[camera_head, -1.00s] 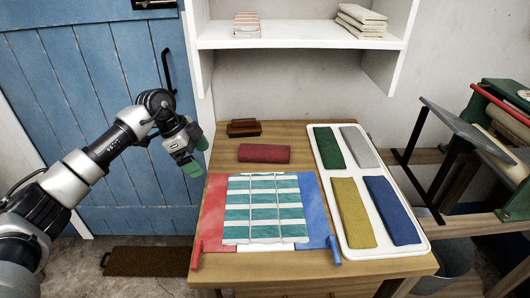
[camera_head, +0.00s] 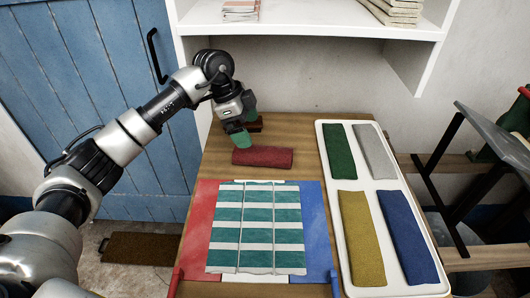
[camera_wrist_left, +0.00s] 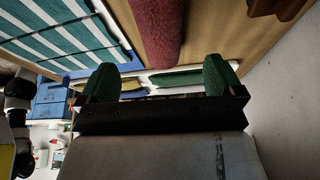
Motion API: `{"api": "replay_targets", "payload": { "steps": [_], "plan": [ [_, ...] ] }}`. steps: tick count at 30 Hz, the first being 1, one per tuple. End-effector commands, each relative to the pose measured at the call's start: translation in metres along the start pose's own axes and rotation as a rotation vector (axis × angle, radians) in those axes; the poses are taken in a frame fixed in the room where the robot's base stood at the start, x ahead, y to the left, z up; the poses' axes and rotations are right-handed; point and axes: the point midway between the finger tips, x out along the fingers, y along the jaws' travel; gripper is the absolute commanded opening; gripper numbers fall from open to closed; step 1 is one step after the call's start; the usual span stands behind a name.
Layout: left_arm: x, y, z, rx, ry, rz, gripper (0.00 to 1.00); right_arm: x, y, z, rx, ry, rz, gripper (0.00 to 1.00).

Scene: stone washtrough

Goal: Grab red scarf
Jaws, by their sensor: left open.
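The red scarf (camera_head: 265,157) lies folded into a long roll on the wooden table, behind the striped cloth. It also shows at the top middle of the left wrist view (camera_wrist_left: 158,32), beyond the fingers and roughly in line with the gap between them. My left gripper (camera_head: 246,122) has green fingertips and is over the back left of the table, near the scarf's left end. In the left wrist view its fingers (camera_wrist_left: 158,76) are wide apart with nothing between them. My right gripper is not in view.
A green-and-white striped cloth (camera_head: 257,228) lies on a red, white and blue mat (camera_head: 314,215). A white tray (camera_head: 348,177) at right holds green, grey, yellow and blue folded cloths. A brown block (camera_head: 255,124) sits behind my gripper. A white shelf (camera_head: 310,26) overhangs the back.

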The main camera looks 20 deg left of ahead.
Motion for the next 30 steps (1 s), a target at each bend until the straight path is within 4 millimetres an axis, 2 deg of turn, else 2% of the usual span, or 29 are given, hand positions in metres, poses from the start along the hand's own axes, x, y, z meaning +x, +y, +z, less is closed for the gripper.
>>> {"api": "replay_targets", "payload": {
  "steps": [6,14,21,24,30],
  "plan": [
    [0.035,0.001,0.0,0.0,-0.001,0.003,0.96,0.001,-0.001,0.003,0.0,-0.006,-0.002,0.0],
    [0.057,0.0,0.001,0.0,-0.001,0.003,0.96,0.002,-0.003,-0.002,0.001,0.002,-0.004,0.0],
    [0.093,0.001,0.001,-0.001,-0.001,0.003,0.96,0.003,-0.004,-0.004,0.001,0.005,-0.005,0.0],
    [0.1,0.001,0.0,0.0,0.0,0.002,0.96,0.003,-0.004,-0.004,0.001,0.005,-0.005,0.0],
    [0.1,0.0,0.0,0.0,0.0,0.0,0.94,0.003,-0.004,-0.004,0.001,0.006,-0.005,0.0]
  ]
}}
